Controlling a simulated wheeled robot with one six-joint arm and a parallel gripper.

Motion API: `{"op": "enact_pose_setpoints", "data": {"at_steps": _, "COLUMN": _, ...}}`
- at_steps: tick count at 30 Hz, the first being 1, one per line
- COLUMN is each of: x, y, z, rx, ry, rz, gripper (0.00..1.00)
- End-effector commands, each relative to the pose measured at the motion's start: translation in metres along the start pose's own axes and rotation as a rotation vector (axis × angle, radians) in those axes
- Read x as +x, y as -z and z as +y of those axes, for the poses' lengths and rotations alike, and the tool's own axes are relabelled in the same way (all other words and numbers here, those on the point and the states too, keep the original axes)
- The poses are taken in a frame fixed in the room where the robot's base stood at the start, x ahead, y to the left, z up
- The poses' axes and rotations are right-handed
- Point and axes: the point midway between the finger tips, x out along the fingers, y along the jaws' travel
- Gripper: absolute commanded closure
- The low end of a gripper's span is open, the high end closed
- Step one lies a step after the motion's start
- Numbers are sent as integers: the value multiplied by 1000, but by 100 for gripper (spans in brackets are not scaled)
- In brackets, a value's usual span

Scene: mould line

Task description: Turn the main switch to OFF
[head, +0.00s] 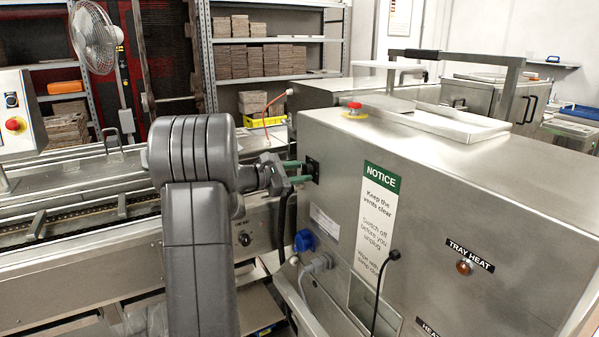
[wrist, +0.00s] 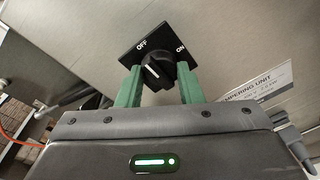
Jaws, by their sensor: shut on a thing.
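The main switch (wrist: 158,70) is a black rotary knob on a black square plate marked OFF at upper left and ON at upper right. A white mark on the knob sits towards its left, OFF side; I cannot tell its exact angle. My gripper (wrist: 159,84) has its two green fingers on either side of the knob, shut on it. The knob is hidden there by the fingers.
Below the switch are a blue socket (head: 304,240), a grey plug (head: 318,264) with a cable, and a black cable (head: 385,275). A red button (head: 354,106) stands on the machine's top. A conveyor (head: 80,215) runs at left behind my arm.

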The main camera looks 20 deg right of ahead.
Motion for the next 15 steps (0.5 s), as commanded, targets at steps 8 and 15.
{"op": "enact_pose_setpoints", "data": {"at_steps": 8, "x": 0, "y": 2, "z": -1, "rx": -3, "ry": 2, "rz": 2, "gripper": 90}}
{"op": "enact_pose_setpoints", "data": {"at_steps": 15, "x": 0, "y": 1, "z": -1, "rx": -2, "ry": 1, "rz": 1, "gripper": 45}}
